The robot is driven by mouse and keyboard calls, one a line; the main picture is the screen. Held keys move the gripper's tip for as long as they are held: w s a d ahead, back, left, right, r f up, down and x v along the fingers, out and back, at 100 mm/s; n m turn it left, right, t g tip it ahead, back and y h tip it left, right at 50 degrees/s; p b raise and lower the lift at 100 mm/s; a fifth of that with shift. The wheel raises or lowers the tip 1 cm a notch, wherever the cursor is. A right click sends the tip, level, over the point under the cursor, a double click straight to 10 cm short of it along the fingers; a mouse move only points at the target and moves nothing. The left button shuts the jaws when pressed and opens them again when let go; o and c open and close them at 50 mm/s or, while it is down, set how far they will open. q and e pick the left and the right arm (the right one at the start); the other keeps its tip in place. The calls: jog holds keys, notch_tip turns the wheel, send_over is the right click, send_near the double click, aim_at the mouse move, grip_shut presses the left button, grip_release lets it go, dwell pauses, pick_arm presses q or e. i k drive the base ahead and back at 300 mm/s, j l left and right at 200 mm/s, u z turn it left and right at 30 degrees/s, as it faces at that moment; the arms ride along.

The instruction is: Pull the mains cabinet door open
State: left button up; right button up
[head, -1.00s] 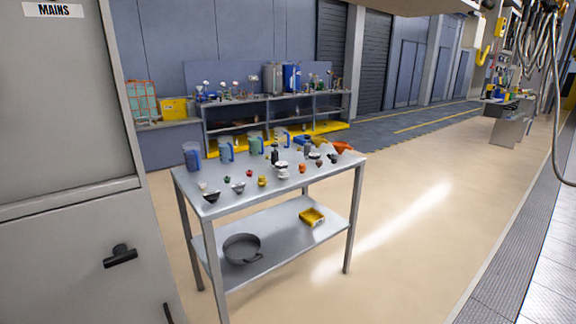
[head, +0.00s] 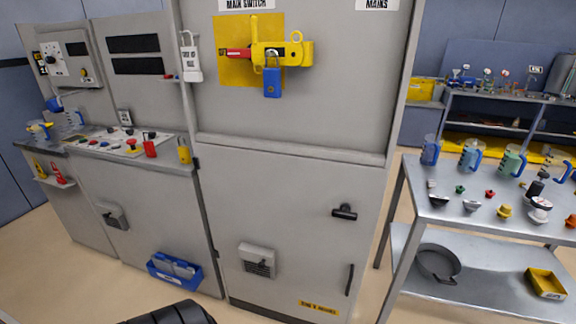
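The grey mains cabinet stands in the middle of the head view, with a "MAINS" label (head: 377,4) at its top right. Its lower door (head: 308,190) looks shut and flush. A black T-shaped handle (head: 345,212) sits at the door's upper right, and a thin vertical black pull (head: 349,279) is lower, near the right edge. On the upper panel, the main switch has a yellow plate (head: 232,75), a red handle (head: 239,54), a yellow lockout piece (head: 297,50) and a blue padlock (head: 272,82). Neither of my grippers shows.
A metal table (head: 425,205) with jugs and small parts stands close to the cabinet's right. A control desk (head: 90,145) adjoins on the left, with a blue bin (head: 175,272) low on its front. A vent box (head: 257,261) is on the lower door.

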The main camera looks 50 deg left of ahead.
aim_at(283, 203)
jog(key=u, duration=1.65)
jog(key=z, duration=0.15)
